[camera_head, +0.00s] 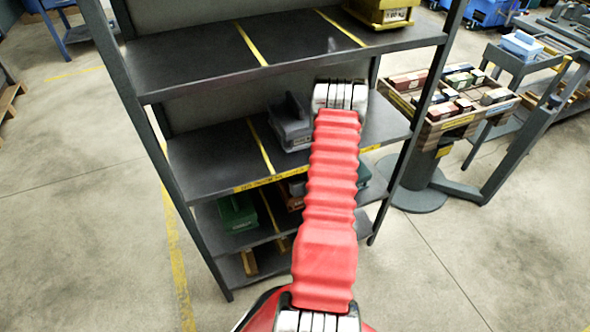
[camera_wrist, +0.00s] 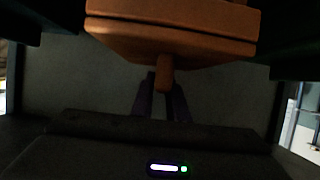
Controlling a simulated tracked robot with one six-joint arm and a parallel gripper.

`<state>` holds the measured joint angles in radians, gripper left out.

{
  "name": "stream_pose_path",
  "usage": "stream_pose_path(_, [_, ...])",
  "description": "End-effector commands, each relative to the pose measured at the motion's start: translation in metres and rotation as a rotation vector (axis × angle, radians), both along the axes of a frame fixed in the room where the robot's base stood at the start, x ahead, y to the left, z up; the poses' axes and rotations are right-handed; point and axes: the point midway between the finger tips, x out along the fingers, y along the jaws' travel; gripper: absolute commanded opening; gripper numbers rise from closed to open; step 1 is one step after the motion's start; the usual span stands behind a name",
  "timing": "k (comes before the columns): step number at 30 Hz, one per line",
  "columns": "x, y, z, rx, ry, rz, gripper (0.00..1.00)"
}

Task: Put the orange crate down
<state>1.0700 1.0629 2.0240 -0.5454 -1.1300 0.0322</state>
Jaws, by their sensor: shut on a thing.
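In the wrist view the orange crate (camera_wrist: 172,35) fills the upper middle, with a short orange tab or handle (camera_wrist: 165,78) pointing at the camera. My gripper (camera_wrist: 164,92) has its dark fingers on both sides of this tab and is shut on it. In the head view my red arm reaches to the dark shelf rack (camera_head: 195,180) at its middle level. My gripper and the orange crate are hidden there behind the arm. I cannot tell whether the crate touches a shelf board.
A dark grey crate (camera_head: 290,125) stands on the middle shelf, left of my arm. A yellow crate (camera_head: 380,12) is on the top shelf and a green crate (camera_head: 238,213) is lower down. A cart of small boxes (camera_head: 440,115) stands right of the rack. The middle shelf's left bay is clear.

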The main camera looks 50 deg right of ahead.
Motion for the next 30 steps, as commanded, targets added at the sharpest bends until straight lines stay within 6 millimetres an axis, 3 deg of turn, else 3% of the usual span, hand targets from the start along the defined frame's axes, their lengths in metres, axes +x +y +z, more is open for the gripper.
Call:
stream_pose_path(16, [0.001,-0.002,-0.006,-0.005,-0.004,0.0,0.0])
stream_pose_path(30, [0.004,-0.003,-0.042,-0.005,-0.005,0.001,0.0])
